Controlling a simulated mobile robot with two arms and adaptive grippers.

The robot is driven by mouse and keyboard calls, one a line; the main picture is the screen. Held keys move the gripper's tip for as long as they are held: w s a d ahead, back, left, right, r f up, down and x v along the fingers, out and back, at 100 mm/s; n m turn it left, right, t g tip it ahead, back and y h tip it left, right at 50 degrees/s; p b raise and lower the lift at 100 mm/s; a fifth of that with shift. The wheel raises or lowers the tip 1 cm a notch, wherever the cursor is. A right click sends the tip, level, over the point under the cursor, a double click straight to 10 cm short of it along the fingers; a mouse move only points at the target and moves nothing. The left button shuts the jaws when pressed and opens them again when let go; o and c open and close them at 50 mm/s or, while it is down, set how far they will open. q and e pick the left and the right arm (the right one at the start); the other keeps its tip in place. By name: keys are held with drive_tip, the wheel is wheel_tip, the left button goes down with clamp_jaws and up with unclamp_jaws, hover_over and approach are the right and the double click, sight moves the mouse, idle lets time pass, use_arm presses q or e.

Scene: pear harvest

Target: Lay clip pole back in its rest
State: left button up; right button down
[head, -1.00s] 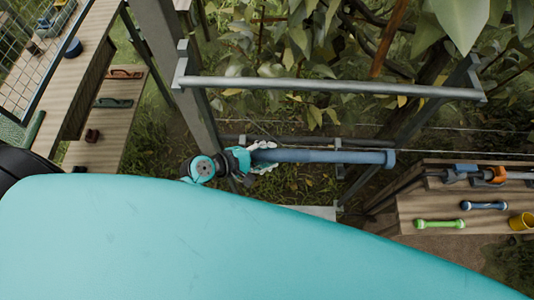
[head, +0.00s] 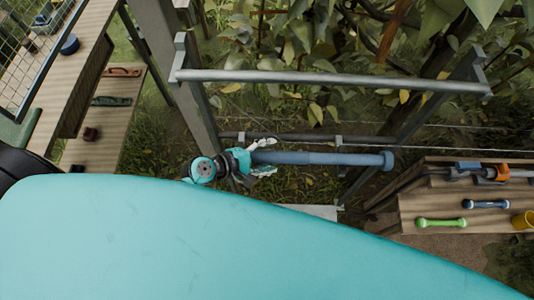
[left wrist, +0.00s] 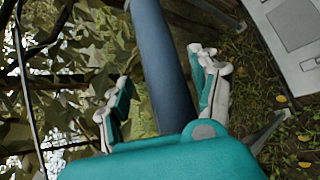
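The clip pole (head: 325,158), a thick blue bar with a wider knob at its right end, lies roughly level across the middle of the head view. It also rises between my fingers in the left wrist view (left wrist: 160,65). My left gripper (head: 264,157) is at the pole's left end, its fingers spread on either side with gaps to the pole, in the left wrist view too (left wrist: 165,95). Below the light grey crossbar, a dark rail with small brackets (head: 300,137) runs just behind the pole. I cannot tell whether the pole touches the brackets. My right gripper is out of view.
A light grey crossbar (head: 330,82) spans two posts above the pole. Foliage and wires lie behind. A wooden bench (head: 420,205) at right holds a green dumbbell-shaped item (head: 441,223), a blue one (head: 486,204) and a yellow cup (head: 524,220). Wooden shelves (head: 108,130) stand at left.

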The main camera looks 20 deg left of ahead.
use_arm(q)
drive_tip(key=shift+s+a, duration=0.15)
drive_tip(key=shift+s, duration=0.05)
drive_tip(key=s+a+r+m+g+y, duration=0.35)
drive_tip(key=s+m, duration=0.35)
drive_tip(key=m, duration=0.3)
drive_tip(key=s+a+r+m+g+y, duration=0.2)
drive_tip(key=s+a+r+m+y, duration=0.3)
drive_tip(key=m, duration=0.4)
drive_tip(key=s+f+g+b, duration=0.1)
drive_tip(key=s+f, duration=0.1)
drive_tip(key=f, duration=1.4)
drive_tip(key=s+f+b, duration=0.1)
drive_tip(key=s+f, duration=0.1)
drive_tip(key=f, duration=1.4)
drive_tip(key=s+a+f+g+b, duration=0.1)
drive_tip(key=s+a+f, duration=0.2)
drive_tip(key=s+f, duration=1.1)
drive_tip(key=shift+s+f+h, duration=0.35)
drive_tip(key=shift+s, duration=0.3)
